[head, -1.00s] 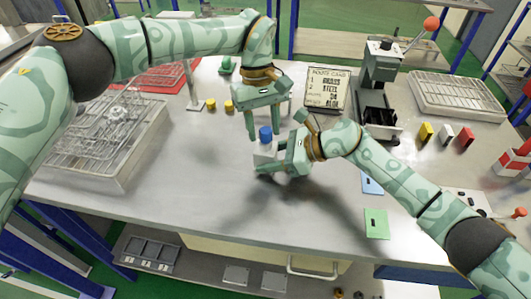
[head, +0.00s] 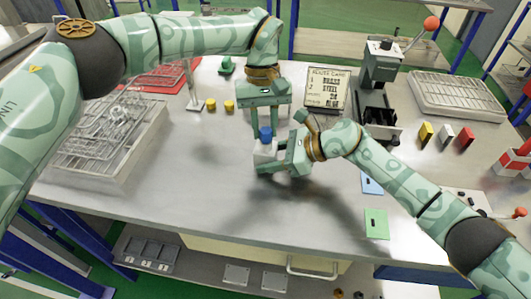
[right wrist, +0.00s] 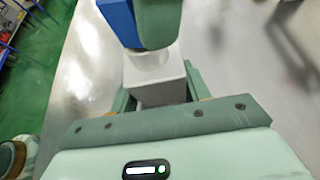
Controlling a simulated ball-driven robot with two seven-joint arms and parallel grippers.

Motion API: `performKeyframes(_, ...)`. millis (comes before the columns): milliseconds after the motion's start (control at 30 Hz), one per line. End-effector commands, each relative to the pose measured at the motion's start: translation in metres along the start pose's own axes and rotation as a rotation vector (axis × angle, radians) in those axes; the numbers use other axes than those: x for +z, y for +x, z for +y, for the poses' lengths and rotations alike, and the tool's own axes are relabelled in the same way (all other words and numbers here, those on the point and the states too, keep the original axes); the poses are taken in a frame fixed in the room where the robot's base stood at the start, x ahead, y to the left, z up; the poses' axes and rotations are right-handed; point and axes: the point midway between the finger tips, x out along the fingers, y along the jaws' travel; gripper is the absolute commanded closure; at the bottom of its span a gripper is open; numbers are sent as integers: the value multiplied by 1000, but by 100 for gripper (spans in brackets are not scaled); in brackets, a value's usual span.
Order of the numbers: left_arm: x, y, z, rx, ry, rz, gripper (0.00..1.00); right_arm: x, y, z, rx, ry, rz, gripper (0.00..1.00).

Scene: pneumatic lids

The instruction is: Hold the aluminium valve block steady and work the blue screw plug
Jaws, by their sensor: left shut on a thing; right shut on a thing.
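The pale aluminium valve block (head: 264,154) stands on the metal bench in the middle of the head view. My right gripper (head: 268,157) is shut on it from the right. The blue screw plug (head: 265,134) sits on top of the block. My left gripper (head: 266,129) comes down from above and is shut on the plug, with a finger on each side. In the right wrist view, the block (right wrist: 158,84) is between my right fingers. The blue plug (right wrist: 118,18) shows at the top, partly hidden by a green left finger (right wrist: 158,22).
A route card (head: 326,90) and a lever press (head: 378,90) stand at the back. Blue (head: 371,183) and green (head: 376,223) plates lie at right. The bench front is clear.

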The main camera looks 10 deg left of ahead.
Motion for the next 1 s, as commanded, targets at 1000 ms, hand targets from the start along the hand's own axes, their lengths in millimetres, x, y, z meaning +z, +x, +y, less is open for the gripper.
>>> performKeyframes(1000, 8, 2, -9, 254, -994, -3, 100, -1, 1, 1, 1, 0, 2, 73)
